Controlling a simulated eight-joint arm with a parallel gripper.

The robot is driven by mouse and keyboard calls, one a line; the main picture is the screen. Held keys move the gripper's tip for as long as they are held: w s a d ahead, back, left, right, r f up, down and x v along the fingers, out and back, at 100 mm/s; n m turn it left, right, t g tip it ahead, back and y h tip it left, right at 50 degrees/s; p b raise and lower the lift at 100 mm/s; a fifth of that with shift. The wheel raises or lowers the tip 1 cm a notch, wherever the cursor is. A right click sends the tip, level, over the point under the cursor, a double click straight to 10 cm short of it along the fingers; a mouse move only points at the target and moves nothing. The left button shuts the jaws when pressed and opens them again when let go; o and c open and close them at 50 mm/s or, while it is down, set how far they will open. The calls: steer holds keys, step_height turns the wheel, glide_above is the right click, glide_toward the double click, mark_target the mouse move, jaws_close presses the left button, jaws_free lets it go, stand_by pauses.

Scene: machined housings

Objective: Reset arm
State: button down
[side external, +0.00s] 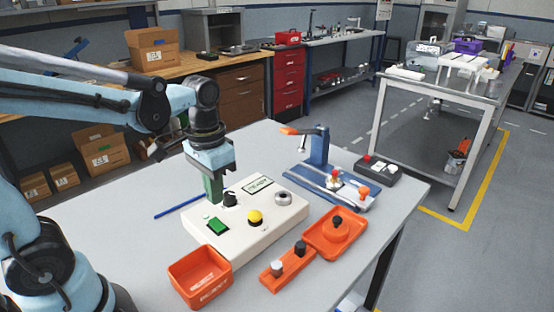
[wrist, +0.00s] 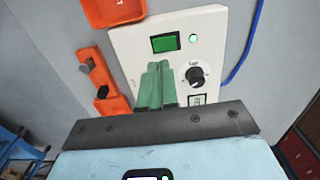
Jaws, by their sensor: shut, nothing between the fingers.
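My gripper (side external: 213,186) is shut and empty, with its green fingers pointing down over the left rear part of a white control box (side external: 212,233). In the wrist view the shut fingers (wrist: 157,80) show side by side in front of the box (wrist: 125,48). The box carries a green button or screen (side external: 218,229), a black knob (side external: 231,199), a yellow button (side external: 255,216), a grey ring (side external: 284,198) and a small display (side external: 258,185). I cannot tell whether the fingertips touch the box.
An orange bin (side external: 201,276), an orange block with pegs (side external: 285,266) and an orange tray (side external: 335,233) sit in front. A blue fixture (side external: 319,150) with rails and a dark button box (side external: 376,169) stand to the right. A blue rod (side external: 178,207) lies left.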

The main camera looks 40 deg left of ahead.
steer(key=shift+r, duration=0.1)
stand_by(0.3)
steer(key=t, duration=0.2)
steer(key=d+r+t, duration=0.1)
steer(key=t, duration=0.4)
steer(key=shift+d+r, duration=0.2)
steer(key=shift+d, duration=0.1)
steer(key=c, duration=1.8)
jaws_free()
